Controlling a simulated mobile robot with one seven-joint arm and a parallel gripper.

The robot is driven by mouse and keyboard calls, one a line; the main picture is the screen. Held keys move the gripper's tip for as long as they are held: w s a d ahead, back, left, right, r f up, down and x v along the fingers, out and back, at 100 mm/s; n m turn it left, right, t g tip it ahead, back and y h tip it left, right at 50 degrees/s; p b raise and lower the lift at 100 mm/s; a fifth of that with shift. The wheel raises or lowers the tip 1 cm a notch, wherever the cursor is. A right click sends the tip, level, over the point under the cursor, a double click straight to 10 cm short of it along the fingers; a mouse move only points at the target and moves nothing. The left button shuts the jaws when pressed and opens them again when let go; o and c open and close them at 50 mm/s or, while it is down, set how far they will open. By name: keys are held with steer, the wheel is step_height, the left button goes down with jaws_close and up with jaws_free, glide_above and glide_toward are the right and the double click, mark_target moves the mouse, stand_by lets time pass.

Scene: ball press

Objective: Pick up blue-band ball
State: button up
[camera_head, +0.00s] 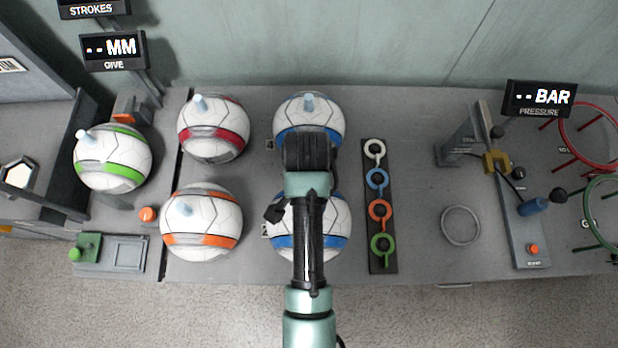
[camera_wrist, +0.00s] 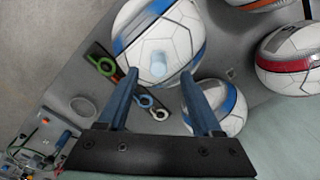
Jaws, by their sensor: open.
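Two white balls with blue bands stand on the grey bench in the head view, a front one (camera_head: 338,222) and a back one (camera_head: 325,108). My arm hides part of both. The wrist view shows the front blue-band ball (camera_wrist: 185,32) at top centre, with a pale blue peg (camera_wrist: 158,65) on it. The back blue-band ball (camera_wrist: 236,110) is below it to the right. My gripper (camera_wrist: 159,76) is open and empty, its fingertips either side of the peg in the picture. I cannot tell how far above the ball they are. The fingers are hidden in the head view.
A red-band ball (camera_head: 213,128), an orange-band ball (camera_head: 202,226) and a green-band ball (camera_head: 112,157) stand to the left. A dark strip with coloured rings (camera_head: 378,255) lies to the right. A pressure display (camera_head: 540,98) stands at the far right.

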steer(key=shift+d+f+p, duration=0.15)
steer(key=shift+f+p, duration=0.65)
steer(key=shift+f, duration=1.8)
jaws_close()
steer(key=shift+r, duration=0.1)
